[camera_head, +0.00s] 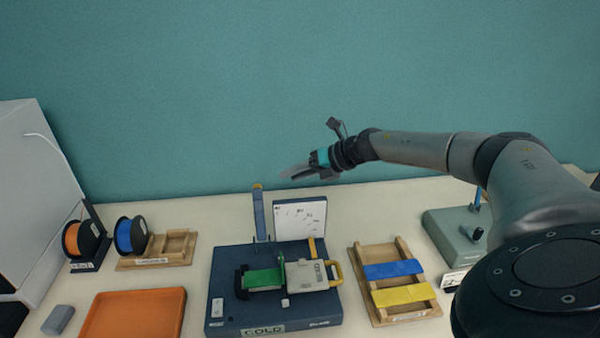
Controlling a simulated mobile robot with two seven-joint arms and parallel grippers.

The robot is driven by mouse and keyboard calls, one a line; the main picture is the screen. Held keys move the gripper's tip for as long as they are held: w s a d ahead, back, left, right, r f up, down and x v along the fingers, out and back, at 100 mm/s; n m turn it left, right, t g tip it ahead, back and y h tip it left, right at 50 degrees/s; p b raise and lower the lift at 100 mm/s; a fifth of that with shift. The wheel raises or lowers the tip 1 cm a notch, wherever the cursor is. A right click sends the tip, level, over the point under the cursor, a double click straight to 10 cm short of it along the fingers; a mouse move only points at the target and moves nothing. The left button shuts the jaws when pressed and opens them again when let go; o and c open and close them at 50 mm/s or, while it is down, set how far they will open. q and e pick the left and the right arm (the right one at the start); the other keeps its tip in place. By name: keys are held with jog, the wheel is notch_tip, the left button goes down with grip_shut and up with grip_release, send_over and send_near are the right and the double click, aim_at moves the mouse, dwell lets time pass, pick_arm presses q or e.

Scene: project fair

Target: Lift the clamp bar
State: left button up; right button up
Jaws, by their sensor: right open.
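A dark blue machine base (232,312) labelled "COLD" stands in the middle of the table. A slim blue-grey bar (260,220) with a yellow tip stands upright at its back left; it looks like the clamp bar, though I cannot be sure. A green strip (263,279) lies across the base next to a pale block (308,275) with a yellow handle (335,272). My right gripper (296,172) is open and empty in the air, its fingers pointing left, above and right of the bar's tip in the picture. My left gripper is not in view.
A white panel (300,218) stands behind the base. A wooden rack (372,257) with blue and yellow strips is to the right, a grey-green device (452,238) beyond. An orange tray (135,315), spools (128,236) and a wooden holder (172,246) are left.

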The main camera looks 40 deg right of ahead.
jog(key=shift+s+d+r, duration=0.25)
jog(key=shift+s+r, duration=0.15)
jog(key=shift+s, duration=0.15)
